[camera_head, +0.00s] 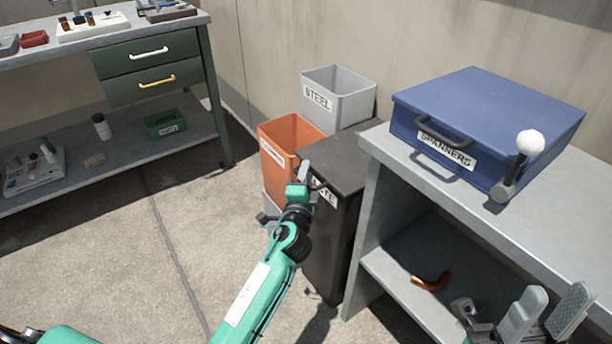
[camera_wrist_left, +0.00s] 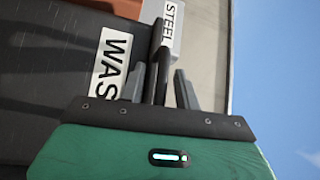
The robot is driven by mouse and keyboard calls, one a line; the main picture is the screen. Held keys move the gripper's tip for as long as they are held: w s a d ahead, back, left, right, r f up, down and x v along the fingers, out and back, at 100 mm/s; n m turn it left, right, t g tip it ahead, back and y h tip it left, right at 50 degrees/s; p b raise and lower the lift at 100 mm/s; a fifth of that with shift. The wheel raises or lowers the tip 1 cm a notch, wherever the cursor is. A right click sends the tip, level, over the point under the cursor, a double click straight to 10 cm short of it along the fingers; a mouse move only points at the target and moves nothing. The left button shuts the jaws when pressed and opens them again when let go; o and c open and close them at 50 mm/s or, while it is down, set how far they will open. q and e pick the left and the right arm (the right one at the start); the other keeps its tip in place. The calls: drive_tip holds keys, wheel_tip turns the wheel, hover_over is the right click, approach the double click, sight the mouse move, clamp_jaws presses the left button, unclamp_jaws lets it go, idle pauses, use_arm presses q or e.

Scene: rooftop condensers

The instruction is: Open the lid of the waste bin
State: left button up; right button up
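The waste bin (camera_head: 330,240) is a dark grey box with a flat dark lid (camera_head: 345,158), which looks closed. Its white label is partly hidden by my left gripper (camera_head: 304,172), which is at the bin's upper front edge. In the left wrist view the label (camera_wrist_left: 112,62) reads "WAS". There, my left gripper (camera_wrist_left: 158,88) has its fingers apart, with a dark handle bar (camera_wrist_left: 158,60) between them. Gaps show on both sides of the bar; contact cannot be made out. My right gripper (camera_head: 546,314) is at the lower right, fingers apart and empty.
An orange bin (camera_head: 284,132) and a grey bin labelled STEEL (camera_head: 352,106) stand beside and behind the waste bin. A grey bench (camera_head: 400,165) with a blue SPANNERS case (camera_head: 480,105) stands close on its right. Floor is clear at left.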

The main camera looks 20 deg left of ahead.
use_arm(q)
clamp_jaws()
drive_tip(key=shift+r+p, duration=0.35)
